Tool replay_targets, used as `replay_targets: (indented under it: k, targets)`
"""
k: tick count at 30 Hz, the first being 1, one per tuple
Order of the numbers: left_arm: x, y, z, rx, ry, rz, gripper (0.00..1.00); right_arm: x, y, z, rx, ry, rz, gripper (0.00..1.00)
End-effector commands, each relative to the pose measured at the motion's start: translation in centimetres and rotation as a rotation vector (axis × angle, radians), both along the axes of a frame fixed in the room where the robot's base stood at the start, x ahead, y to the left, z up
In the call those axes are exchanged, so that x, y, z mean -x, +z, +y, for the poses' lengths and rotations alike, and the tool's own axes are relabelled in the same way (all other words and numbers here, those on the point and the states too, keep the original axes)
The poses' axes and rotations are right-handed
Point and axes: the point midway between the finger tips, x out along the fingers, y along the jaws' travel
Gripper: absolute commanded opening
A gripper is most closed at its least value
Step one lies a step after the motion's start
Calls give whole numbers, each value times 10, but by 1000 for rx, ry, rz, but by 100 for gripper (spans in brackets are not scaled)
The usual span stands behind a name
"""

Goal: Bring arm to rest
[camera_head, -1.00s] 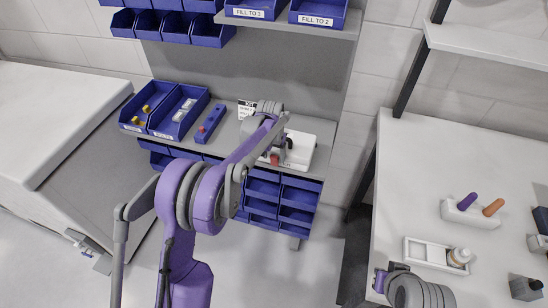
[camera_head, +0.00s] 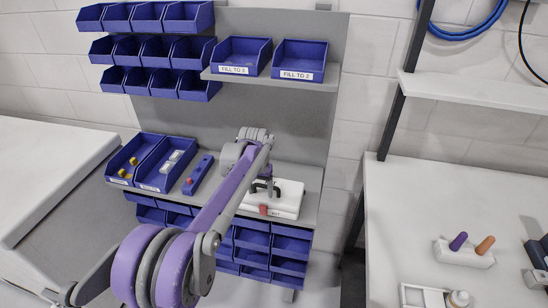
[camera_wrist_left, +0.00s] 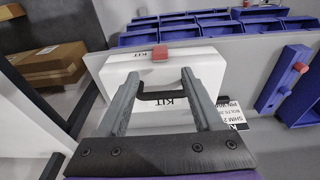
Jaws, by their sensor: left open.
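My left arm reaches from the lower left over the shelf in the head view, and its gripper (camera_head: 264,188) is over a white case (camera_head: 286,201). The case has a red latch (camera_head: 263,209), a black handle and the word KIT. In the left wrist view, the left gripper (camera_wrist_left: 158,78) is open, its two grey fingers spread over the case (camera_wrist_left: 205,67). The black handle (camera_wrist_left: 168,97) shows between the fingers, not clamped. The red latch (camera_wrist_left: 160,52) is just beyond the fingertips. My right gripper is not in view.
Two blue bins (camera_head: 163,178) and a blue block with a red button (camera_head: 198,174) stand left of the case. Labelled bins (camera_head: 302,74) sit on the shelf above. A white table (camera_head: 400,220) at right carries a holder with purple and orange handles (camera_head: 465,254).

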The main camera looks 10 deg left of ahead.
Motion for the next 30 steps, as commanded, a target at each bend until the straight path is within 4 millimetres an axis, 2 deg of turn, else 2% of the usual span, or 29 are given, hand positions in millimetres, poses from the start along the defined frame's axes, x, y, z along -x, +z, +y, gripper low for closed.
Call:
replay_targets:
  k: [5, 8, 10, 15, 20, 25, 30]
  targets:
    - [5, 4, 0, 0, 1, -6, 68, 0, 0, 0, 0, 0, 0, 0]
    - [22, 16, 0, 0, 4, -24, 68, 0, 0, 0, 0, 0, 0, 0]
    - [41, 28, 1, 0, 8, -45, 68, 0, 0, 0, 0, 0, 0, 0]
    - [104, 51, 1, 1, 18, -108, 68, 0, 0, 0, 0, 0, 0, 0]
    - [166, 58, 2, 2, 28, -169, 68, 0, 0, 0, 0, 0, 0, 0]
    - [234, 49, 3, 4, 40, -234, 68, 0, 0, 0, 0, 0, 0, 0]
    - [293, 26, 3, 7, 48, -294, 68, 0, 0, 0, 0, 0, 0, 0]
